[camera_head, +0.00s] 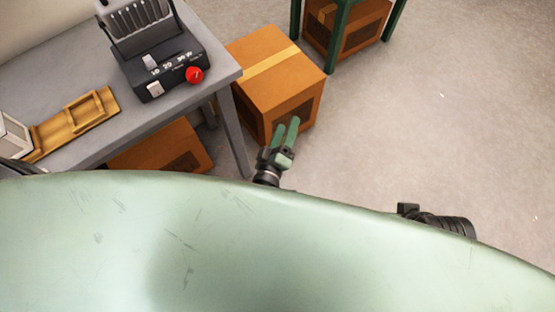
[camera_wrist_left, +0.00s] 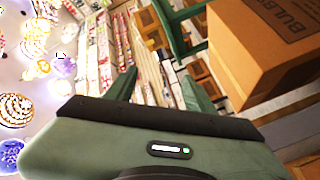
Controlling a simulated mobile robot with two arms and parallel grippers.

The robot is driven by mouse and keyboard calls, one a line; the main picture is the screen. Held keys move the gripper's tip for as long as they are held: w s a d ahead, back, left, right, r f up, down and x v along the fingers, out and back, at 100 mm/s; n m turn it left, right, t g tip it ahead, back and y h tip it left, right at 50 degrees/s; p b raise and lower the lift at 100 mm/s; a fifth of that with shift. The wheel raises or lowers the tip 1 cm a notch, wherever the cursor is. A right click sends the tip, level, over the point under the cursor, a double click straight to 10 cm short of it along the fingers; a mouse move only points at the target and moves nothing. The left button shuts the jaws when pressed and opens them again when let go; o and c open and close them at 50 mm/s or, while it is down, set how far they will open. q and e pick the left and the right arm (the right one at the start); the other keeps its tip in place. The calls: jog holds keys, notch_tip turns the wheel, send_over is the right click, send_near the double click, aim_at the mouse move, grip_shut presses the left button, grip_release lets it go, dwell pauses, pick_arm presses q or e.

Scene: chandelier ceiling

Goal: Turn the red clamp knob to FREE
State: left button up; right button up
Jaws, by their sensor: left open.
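The red clamp knob (camera_head: 194,75) sits on the front right corner of a dark machine (camera_head: 150,82) on the grey table. Its pointer and any FREE mark are too small to read. My left gripper (camera_head: 286,124) is open and empty. In the head view it shows below and to the right of the knob, past the table's edge and in front of a cardboard box, clear of the knob. Its green fingers also show in the left wrist view (camera_wrist_left: 158,80), with nothing between them. The knob is not in the left wrist view. My right gripper's fingers do not show.
The grey table (camera_head: 85,140) has a wooden tray (camera_head: 90,110) left of the machine. A taped cardboard box (camera_head: 270,75) stands on the floor beside the table; another (camera_head: 165,150) is under it. A green-legged stand (camera_head: 338,40) is at the back. Floor at right is clear.

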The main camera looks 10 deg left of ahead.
pick_arm(q)
jog(key=s+f+m+g+h+p, duration=0.1)
jog(key=s+f+m+g, duration=0.3)
jog(key=f, duration=0.7)
jog(key=shift+s+a+f+m+g+p, duration=0.15)
jog(key=shift+s+a+m+g+p, duration=0.15)
jog(key=shift+s+a+m+p, duration=0.45)
jog(key=shift+s+d, duration=0.25)
